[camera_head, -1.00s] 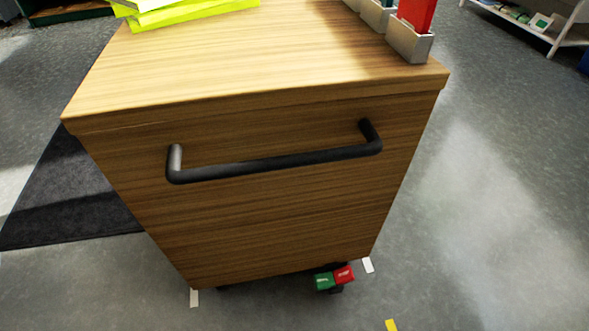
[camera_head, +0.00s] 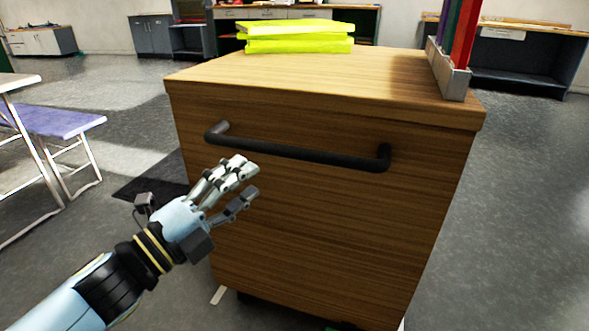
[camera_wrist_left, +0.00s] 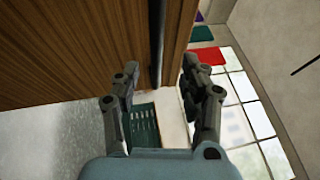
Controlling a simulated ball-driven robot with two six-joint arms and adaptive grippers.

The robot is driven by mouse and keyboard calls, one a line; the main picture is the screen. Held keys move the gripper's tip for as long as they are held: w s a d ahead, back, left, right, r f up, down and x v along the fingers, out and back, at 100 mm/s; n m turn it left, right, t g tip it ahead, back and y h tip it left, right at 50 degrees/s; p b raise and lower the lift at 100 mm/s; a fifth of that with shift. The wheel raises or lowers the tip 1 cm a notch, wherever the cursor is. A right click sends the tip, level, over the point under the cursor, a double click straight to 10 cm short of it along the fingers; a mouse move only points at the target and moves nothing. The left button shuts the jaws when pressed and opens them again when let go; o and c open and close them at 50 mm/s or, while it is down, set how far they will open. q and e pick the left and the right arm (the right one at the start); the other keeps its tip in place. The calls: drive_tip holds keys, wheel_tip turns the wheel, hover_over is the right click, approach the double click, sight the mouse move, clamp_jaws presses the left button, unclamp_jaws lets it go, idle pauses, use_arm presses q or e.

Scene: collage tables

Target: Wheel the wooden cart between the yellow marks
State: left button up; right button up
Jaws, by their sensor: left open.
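The wooden cart (camera_head: 320,220) stands in front of me, its wood-grain side facing me. A black bar handle (camera_head: 300,154) runs across the upper part of that side. My left gripper (camera_head: 248,178) is open and empty, in front of the handle's left part and a little below it. In the left wrist view the open fingers (camera_wrist_left: 160,85) point toward the cart's wood side (camera_wrist_left: 85,45), and the dark handle bar (camera_wrist_left: 157,45) shows beyond them, between their tips. My right gripper is out of view. No yellow marks show now.
Lime-yellow stacked items (camera_head: 298,38) lie on the cart top, with upright folders in a grey holder (camera_head: 455,80) at its right edge. A purple bench (camera_head: 60,122) stands at left. A dark mat (camera_head: 155,182) lies behind the cart's left. Floor at right is clear.

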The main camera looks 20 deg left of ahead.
sight(282, 155)
use_arm(q)
drive_tip(key=x, duration=1)
drive_tip(key=shift+w+f+p, duration=0.3)
drive_tip(key=shift+w, duration=0.2)
clamp_jaws()
